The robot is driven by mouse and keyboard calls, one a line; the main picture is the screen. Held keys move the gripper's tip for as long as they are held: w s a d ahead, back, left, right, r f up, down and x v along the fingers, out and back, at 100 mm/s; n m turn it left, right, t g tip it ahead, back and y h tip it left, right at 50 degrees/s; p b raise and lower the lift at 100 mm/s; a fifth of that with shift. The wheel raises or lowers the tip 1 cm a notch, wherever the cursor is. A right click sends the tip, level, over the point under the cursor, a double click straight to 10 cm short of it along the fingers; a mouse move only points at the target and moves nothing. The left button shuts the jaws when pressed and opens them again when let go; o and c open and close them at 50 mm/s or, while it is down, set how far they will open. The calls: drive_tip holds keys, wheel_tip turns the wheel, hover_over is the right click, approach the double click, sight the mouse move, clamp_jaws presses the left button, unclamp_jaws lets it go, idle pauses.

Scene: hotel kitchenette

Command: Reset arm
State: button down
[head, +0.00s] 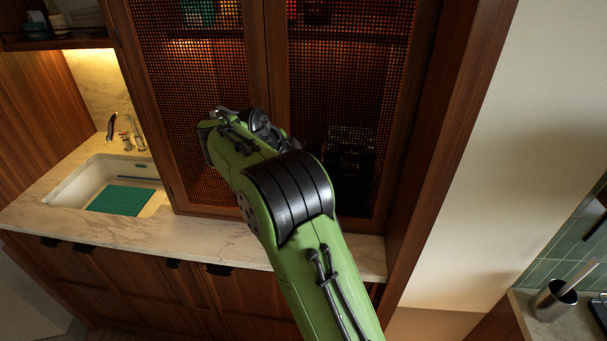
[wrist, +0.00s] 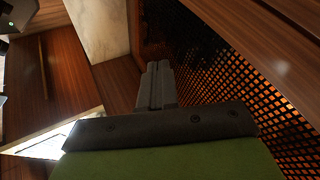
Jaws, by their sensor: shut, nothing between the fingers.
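My green and black arm reaches up from the bottom of the head view, in front of the mesh-fronted cabinet (head: 345,60). In the head view the arm's end is bent over near the cabinet doors, and the fingers cannot be made out there. In the wrist view my gripper (wrist: 157,82) shows as two grey fingers lying together, shut and empty. The cabinet's mesh (wrist: 240,85) is to the right of the fingers in that view. Whether any part of the arm touches the doors cannot be told.
A marble counter (head: 215,236) runs below the cabinet. A white sink (head: 72,182) with a green mat (head: 121,200) and a faucet (head: 128,132) is at the left. A pale wall (head: 480,150) stands at the right.

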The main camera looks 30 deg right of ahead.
drive_tip(key=s+a+r+n+t+y, duration=0.1)
drive_tip(key=s+a+r+n+y, duration=0.15)
drive_tip(key=s+r+n, duration=0.45)
drive_tip(key=s+a+f+n+y, duration=0.1)
drive_tip(key=s+a+f+n, duration=0.1)
drive_tip(key=s+n, duration=0.3)
drive_tip(key=s+a+f+n+t+y+b, duration=0.1)
drive_tip(key=s+a+n, duration=0.3)
drive_tip(key=s, duration=0.8)
drive_tip(key=s+a+f+n+y+b, duration=0.1)
drive_tip(key=s+a+f+n+y, duration=0.1)
drive_tip(key=s+n, duration=0.4)
drive_tip(key=shift+s+a+f+t, duration=0.45)
drive_tip(key=shift+s+f, duration=0.5)
drive_tip(key=shift+s, duration=0.25)
